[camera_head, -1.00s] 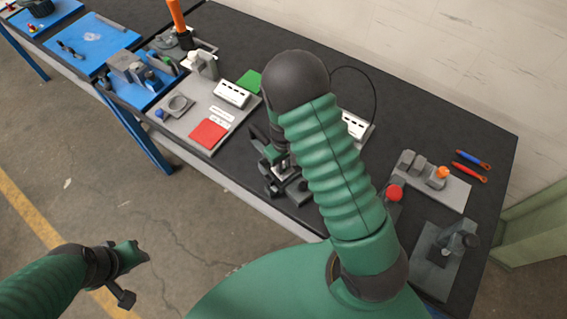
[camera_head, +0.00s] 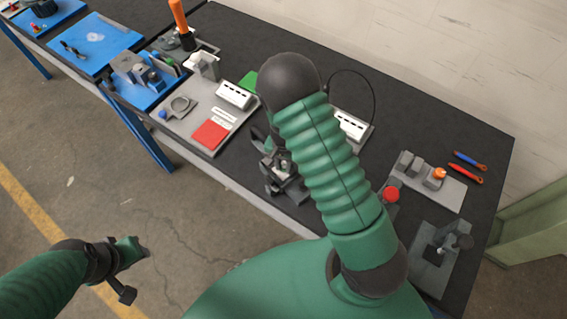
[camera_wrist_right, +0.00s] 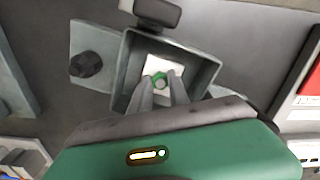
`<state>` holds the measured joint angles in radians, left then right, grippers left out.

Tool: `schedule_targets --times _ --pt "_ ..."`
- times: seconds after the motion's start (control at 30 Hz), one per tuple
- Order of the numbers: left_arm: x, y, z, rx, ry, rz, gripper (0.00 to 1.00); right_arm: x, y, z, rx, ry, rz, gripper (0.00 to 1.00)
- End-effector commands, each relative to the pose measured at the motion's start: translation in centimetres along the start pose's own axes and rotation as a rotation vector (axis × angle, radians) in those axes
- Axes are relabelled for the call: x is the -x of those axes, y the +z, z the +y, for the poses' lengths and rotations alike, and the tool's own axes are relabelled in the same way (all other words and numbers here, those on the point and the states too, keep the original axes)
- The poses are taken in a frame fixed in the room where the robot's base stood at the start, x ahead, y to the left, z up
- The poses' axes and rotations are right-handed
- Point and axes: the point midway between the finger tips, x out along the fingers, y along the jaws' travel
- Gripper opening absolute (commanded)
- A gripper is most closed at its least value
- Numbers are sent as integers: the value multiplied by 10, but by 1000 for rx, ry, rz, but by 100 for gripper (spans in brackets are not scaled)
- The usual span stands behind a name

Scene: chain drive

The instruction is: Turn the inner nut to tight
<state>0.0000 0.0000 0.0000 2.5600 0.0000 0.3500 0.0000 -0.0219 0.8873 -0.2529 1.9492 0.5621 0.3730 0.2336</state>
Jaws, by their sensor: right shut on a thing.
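In the right wrist view, a small green nut (camera_wrist_right: 160,80) sits on a white patch inside an open grey square housing (camera_wrist_right: 205,75). My right gripper (camera_wrist_right: 161,86) reaches into the housing, its two grey fingers closed on either side of the nut. In the head view, my right gripper (camera_head: 283,172) is down at a dark fixture near the table's front edge, partly covered by my own arm, and the nut is hidden there. My left gripper (camera_head: 138,272) is open and empty, out over the floor in front of the table.
A dark knob (camera_wrist_right: 87,65) on a grey plate lies left of the housing. A board with a red square (camera_head: 210,134) and white boxes stands left of my right arm. A grey block rack (camera_head: 437,187), red button (camera_head: 391,195) and two tools (camera_head: 467,167) lie to the right.

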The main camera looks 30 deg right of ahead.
Motion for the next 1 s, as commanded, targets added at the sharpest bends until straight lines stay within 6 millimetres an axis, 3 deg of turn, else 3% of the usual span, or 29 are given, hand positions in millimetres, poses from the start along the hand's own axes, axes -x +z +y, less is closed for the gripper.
schedule_targets --times 0.8,1.0 --pt "29 -7 0 0 0 0 36 2 -1 -2 -759 -1 1 0" --pt "28 -7 0 0 0 0 36 1 -1 -2 -782 -2 1 0"
